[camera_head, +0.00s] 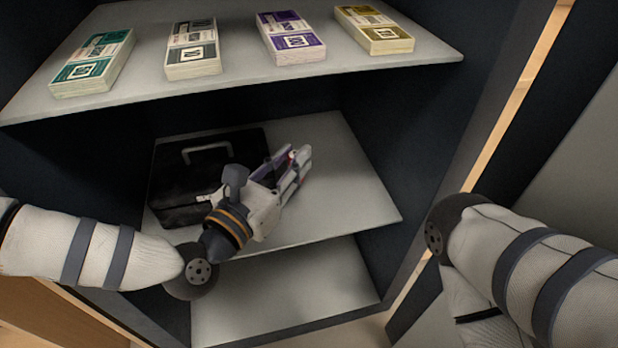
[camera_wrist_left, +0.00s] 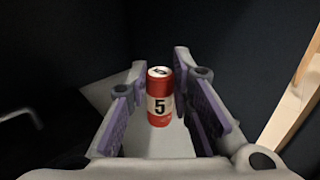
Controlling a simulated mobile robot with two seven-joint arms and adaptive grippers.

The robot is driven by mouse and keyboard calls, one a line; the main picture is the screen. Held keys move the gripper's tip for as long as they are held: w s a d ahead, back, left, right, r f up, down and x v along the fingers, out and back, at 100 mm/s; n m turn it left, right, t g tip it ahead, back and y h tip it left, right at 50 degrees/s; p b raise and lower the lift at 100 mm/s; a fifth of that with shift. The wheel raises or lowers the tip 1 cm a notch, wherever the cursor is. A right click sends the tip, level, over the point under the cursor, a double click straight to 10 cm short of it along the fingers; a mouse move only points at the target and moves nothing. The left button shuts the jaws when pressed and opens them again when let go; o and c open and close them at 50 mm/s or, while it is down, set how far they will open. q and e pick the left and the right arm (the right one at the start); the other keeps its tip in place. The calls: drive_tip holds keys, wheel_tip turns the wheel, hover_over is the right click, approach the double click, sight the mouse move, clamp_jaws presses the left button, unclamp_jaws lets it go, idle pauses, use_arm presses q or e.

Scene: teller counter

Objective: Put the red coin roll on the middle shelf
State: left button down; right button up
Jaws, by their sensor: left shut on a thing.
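The red coin roll (camera_wrist_left: 159,97), with a white band marked 5, stands upright in the left wrist view between the purple-padded fingers of my left gripper (camera_wrist_left: 165,95). In the head view only a small bit of red shows between the fingertips of my left gripper (camera_head: 296,163); the rest is hidden by the fingers. The gripper is shut on the roll. It reaches in over the middle shelf (camera_head: 350,190), right of the black box. I cannot tell whether the roll touches the shelf. My right arm shows at the right, but its gripper is out of view.
A black cash box (camera_head: 175,170) with a grey handle fills the left of the middle shelf. The shelf's right part is clear. The top shelf (camera_head: 130,93) holds several banknote bundles. The bottom shelf (camera_head: 285,295) looks empty. A dark side wall (camera_head: 400,130) bounds the right.

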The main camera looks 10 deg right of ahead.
use_arm(q)
drive_tip(key=w+d+f+b, duration=0.2)
drive_tip(key=d+f, duration=0.1)
drive_tip(key=w+d+f+b, duration=0.1)
drive_tip(key=d+f+b, duration=0.1)
drive_tip(key=d+b, duration=0.1)
drive_tip(key=w+d+f+b, duration=0.2)
drive_tip(key=d+f, duration=0.1)
drive_tip(key=shift+w+d+f, duration=0.3)
drive_tip(key=shift+w+f, duration=0.05)
drive_tip(key=f, duration=0.1)
drive_tip(key=f+b, duration=0.2)
drive_tip(key=shift+w+d+f, duration=0.15)
drive_tip(key=shift+d+f, duration=0.15)
drive_tip(key=shift+f, duration=0.1)
drive_tip(key=shift+r, duration=0.2)
use_arm(e)
wheel_tip(320, 180, down, 8)
drive_tip(key=s+g, duration=0.1)
drive_tip(key=s, duration=0.2)
drive_tip(key=shift+a, duration=0.2)
use_arm(q)
drive_tip(key=shift+f, duration=0.1)
use_arm(e)
drive_tip(key=shift+f, duration=0.15)
use_arm(q)
drive_tip(key=shift+f, duration=0.15)
drive_tip(key=c, duration=1.4)
unclamp_jaws()
